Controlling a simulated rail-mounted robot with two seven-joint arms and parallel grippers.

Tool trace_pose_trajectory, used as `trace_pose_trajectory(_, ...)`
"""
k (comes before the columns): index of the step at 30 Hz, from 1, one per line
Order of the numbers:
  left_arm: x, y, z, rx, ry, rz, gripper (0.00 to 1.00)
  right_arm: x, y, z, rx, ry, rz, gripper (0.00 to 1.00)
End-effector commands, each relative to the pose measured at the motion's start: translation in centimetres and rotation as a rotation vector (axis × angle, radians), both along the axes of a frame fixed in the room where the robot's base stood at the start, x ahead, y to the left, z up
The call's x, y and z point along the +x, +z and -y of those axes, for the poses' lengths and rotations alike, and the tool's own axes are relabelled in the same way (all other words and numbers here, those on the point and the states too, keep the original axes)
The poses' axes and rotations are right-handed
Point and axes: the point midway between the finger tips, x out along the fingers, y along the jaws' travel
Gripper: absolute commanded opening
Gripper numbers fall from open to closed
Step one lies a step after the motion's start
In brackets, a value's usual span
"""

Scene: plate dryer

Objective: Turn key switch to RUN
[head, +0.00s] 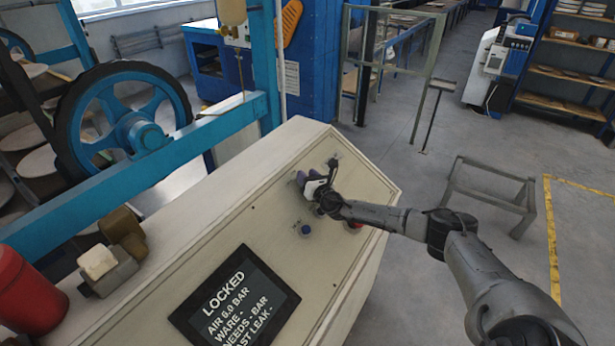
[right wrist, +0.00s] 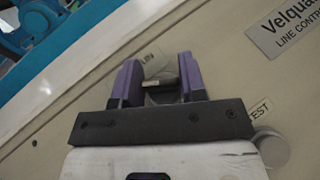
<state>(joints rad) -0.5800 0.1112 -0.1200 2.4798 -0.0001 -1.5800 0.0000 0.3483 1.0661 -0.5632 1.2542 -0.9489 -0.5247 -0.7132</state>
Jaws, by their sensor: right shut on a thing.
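My right gripper (head: 310,184) reaches over the beige control panel (head: 262,215) from the right in the head view. Its purple fingers hide the key switch there. In the right wrist view the gripper (right wrist: 160,74) has one finger on each side of the key switch (right wrist: 161,83), shut on its dark key. A pale label plate (right wrist: 152,58) behind it carries partly hidden letters; I cannot read the switch position surely. The panel screen (head: 235,305) reads LOCKED, AIR 6.0 BAR, with more lines below. My left gripper is not in view.
A blue button (head: 306,230) and a red button (head: 353,227) sit close by the right gripper. A red cylinder (head: 28,290) and a small block (head: 97,262) stand at the left. A blue rail and large wheel (head: 130,125) are behind.

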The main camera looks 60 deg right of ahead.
Motion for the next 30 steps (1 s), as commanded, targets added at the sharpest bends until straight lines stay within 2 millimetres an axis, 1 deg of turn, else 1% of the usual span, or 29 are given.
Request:
trace_pose_trajectory(5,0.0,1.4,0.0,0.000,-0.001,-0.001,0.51,0.0,0.4,-0.1,0.023,-0.037,0.000,0.15)
trace_pose_trajectory(11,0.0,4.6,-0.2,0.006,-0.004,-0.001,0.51,0.0,0.8,-0.1,0.088,-0.147,0.001,0.14)
trace_pose_trajectory(15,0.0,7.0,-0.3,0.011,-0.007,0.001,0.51,0.0,0.8,-0.1,0.154,-0.256,0.001,0.15)
trace_pose_trajectory(18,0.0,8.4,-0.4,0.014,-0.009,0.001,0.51,0.0,0.7,-0.1,0.202,-0.340,0.002,0.15)
trace_pose_trajectory(24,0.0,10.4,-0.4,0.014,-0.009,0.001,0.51,0.0,0.4,0.0,0.295,-0.503,0.002,0.15)
trace_pose_trajectory(30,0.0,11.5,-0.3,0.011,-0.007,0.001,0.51,0.0,0.2,0.0,0.382,-0.650,0.003,0.15)
